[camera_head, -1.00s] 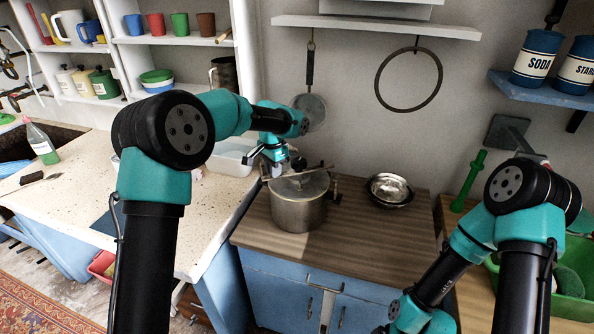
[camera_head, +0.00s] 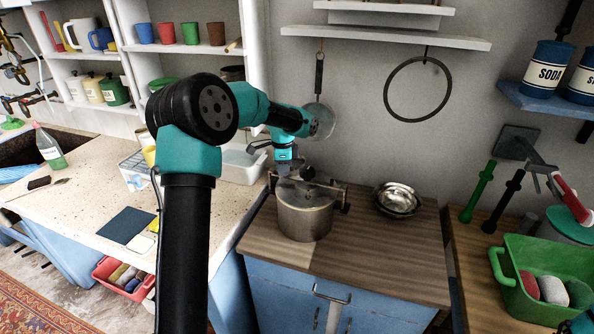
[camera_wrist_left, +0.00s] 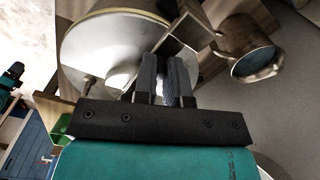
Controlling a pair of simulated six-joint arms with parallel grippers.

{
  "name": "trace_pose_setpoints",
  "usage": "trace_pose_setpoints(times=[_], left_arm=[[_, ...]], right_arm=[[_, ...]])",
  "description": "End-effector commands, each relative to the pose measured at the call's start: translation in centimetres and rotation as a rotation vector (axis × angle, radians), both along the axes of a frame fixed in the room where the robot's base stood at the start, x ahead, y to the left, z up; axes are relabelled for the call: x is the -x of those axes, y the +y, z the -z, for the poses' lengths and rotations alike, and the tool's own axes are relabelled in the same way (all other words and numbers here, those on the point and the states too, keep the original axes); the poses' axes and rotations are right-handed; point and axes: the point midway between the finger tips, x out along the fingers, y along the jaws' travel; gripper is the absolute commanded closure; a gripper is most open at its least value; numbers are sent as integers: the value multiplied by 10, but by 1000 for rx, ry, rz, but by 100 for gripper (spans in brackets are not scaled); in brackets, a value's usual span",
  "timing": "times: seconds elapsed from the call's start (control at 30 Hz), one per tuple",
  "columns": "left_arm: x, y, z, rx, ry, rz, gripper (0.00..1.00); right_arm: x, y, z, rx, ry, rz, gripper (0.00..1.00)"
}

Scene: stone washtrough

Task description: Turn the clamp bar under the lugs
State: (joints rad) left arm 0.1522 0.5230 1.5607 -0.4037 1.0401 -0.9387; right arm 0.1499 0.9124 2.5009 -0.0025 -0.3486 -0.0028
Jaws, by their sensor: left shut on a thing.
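A metal pot (camera_head: 306,218) with a lid stands on the wooden worktop. The clamp bar (camera_head: 325,185) lies across the top of the lid, its right end close to the dark lug (camera_head: 345,206) on the pot's right side. Whether the bar is under that lug I cannot tell. My left gripper (camera_head: 284,168) is at the bar's left end and shut on it. In the left wrist view the two fingers (camera_wrist_left: 166,80) are close together over the pale lid (camera_wrist_left: 115,38). The fingers and arm hide the left lug.
A metal bowl (camera_head: 397,199) stands right of the pot. A pan (camera_head: 320,121) hangs on the wall behind my left arm. A white tub (camera_head: 242,163) is on the left counter. The front of the worktop (camera_head: 380,255) is clear. A green basin (camera_head: 545,285) stands at right.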

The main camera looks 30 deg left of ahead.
Motion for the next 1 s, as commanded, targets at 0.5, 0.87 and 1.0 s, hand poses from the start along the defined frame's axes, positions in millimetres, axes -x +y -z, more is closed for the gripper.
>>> trace_pose_setpoints(times=[0.5,0.87,1.0], left_arm=[[0,7,-1,-1,-1,41,100],[0,6,0,-1,-1,41,63],[0,6,0,0,0,41,63]], right_arm=[[0,0,0,0,0,0,0],[0,0,0,0,0,0,0],[0,0,0,0,0,0,0]])
